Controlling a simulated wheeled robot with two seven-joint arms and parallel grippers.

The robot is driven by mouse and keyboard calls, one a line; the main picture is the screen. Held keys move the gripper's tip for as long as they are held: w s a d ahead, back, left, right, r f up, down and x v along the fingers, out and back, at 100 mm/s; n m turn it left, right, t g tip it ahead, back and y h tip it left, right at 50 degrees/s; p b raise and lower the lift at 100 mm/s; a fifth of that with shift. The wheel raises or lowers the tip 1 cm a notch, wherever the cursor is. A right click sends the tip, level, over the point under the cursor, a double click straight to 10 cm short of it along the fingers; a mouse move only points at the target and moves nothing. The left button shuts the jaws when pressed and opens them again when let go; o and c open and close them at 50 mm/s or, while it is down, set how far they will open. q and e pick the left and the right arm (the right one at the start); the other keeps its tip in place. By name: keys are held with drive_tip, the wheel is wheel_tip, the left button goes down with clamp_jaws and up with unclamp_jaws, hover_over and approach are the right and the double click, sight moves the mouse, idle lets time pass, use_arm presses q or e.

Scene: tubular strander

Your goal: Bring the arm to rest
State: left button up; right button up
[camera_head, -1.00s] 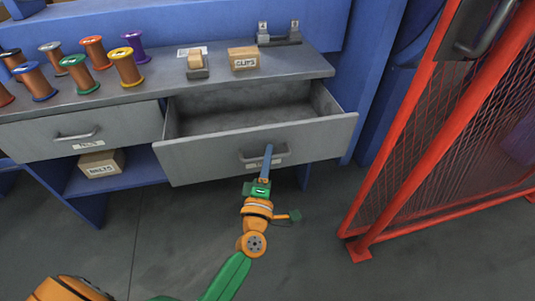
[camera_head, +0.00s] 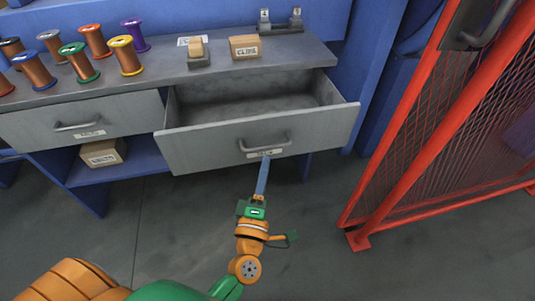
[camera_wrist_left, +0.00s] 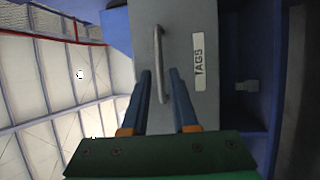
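My left gripper (camera_head: 264,161) is in front of the open grey drawer (camera_head: 215,150), just below its handle (camera_head: 265,143) in the head view. The drawer handle (camera_wrist_left: 158,62) lies ahead of the fingertips there, and the label (camera_wrist_left: 198,62) reads TAGS. The drawer looks empty. My right gripper is not in view.
The workbench top (camera_head: 150,78) holds several wire spools, a CLIPS box (camera_head: 245,47) and a small bracket. A closed drawer (camera_head: 80,125) is at left, above a boxed shelf. A red mesh gate (camera_head: 440,130) stands at right. The floor (camera_head: 320,240) is clear.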

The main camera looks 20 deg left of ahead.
use_arm(q)
drive_tip(key=shift+s, duration=0.15)
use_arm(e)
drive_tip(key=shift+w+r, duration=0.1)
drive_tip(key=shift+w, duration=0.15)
